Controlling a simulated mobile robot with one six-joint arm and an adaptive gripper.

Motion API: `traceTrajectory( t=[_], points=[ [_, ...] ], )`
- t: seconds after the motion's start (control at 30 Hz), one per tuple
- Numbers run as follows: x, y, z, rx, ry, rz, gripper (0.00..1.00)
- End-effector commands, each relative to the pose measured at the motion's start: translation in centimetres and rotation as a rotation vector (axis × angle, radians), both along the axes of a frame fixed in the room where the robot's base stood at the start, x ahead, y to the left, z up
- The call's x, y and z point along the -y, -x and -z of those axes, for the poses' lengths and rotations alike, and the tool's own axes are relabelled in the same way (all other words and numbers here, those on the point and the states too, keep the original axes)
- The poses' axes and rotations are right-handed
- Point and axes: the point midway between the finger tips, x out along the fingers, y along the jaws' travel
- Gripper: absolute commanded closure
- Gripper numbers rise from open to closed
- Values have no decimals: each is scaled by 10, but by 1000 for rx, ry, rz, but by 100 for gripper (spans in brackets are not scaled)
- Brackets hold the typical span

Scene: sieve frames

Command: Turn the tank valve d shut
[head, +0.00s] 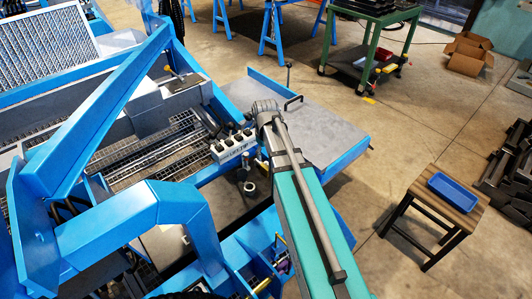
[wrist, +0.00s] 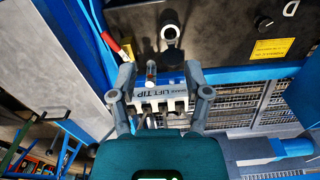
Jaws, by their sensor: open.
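A dark tank top (wrist: 232,30) marked with a letter D fills the upper part of the wrist view. A small red-gripped lever (wrist: 120,47) stands at its left edge; I cannot tell for sure that it is tank valve d. My gripper (wrist: 160,74) is open, with its fingers on either side of a white block (wrist: 145,92) lettered LIFT TIP. The fingers look empty; I cannot tell whether they touch the block. The red lever is beyond and left of the left fingertip. In the head view the block (head: 233,147) shows beside my arm, which hides my gripper.
A round upright fitting (wrist: 172,34) stands on the tank top, with a yellow label (wrist: 272,49) to its right. Blue frame beams (head: 172,203) surround the area. A flat grey deck (head: 325,125) lies behind my arm. A stool with a blue tray (head: 453,190) stands at right.

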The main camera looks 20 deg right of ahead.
Motion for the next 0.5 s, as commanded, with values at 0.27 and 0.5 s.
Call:
traceTrajectory(
  t=[0.27, 0.5],
  points=[
    [-10, 18, 0, 0, 0, 35, 89],
    [-38, 70, 0, 0, -1, 156, 100]
  ],
)
